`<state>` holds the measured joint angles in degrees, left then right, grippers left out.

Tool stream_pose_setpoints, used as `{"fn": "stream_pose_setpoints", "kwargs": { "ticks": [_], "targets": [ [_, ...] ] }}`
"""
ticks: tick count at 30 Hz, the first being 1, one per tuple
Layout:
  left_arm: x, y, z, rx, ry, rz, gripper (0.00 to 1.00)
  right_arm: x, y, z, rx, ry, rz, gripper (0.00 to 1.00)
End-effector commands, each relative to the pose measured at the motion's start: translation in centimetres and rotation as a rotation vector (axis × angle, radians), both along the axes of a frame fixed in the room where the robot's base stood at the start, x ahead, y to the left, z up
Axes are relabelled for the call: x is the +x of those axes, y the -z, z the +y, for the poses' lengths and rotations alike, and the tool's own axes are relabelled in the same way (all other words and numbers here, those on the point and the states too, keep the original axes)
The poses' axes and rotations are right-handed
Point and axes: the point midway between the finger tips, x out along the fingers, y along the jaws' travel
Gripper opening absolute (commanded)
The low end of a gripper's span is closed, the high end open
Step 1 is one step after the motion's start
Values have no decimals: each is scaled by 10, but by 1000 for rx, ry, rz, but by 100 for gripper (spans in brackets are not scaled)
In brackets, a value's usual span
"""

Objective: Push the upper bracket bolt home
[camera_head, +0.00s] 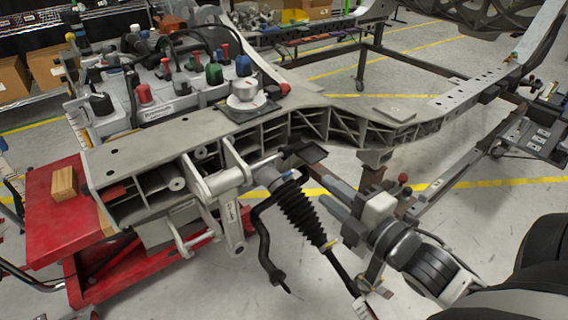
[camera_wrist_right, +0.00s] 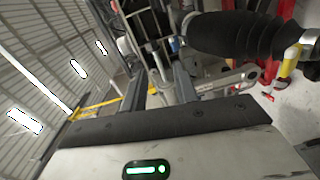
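The grey bracket (camera_head: 225,182) is mounted on the near end of the chassis frame (camera_head: 150,150), with a lower arm (camera_head: 232,225) hanging from it. I cannot clearly pick out the upper bolt in the head view. My right gripper (camera_head: 328,193) is to the right of the bracket, beyond the black ribbed boot (camera_head: 300,212). In the right wrist view its two fingers (camera_wrist_right: 158,78) stand apart with nothing clearly held between them. A grey metal arm with a round eye (camera_wrist_right: 232,80) shows to the right of the fingers. My left gripper is not in view.
The black boot (camera_wrist_right: 240,36) is close to my right gripper in the wrist view. A black curved bar (camera_head: 265,240) hangs below the bracket. A red cart (camera_head: 65,205) with a wooden block (camera_head: 64,181) stands at left. Open floor shows below the frame.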

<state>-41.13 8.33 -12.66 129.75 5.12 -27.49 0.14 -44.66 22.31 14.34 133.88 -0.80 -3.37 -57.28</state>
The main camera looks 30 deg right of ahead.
Motion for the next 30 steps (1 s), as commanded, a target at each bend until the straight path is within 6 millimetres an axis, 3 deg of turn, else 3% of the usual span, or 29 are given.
{"fn": "stream_pose_setpoints", "kwargs": {
  "ticks": [3, 8, 24, 30],
  "targets": [
    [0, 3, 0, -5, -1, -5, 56, 4, -10, -5, -102, -10, -50, 30],
    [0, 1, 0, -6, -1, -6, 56, 23, -13, -3, -108, -9, -56, 30],
    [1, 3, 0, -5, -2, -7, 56, 127, -11, 5, -103, -9, -50, 30],
    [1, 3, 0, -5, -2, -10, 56, 151, -11, 7, -103, -8, -48, 30]
  ]
}}
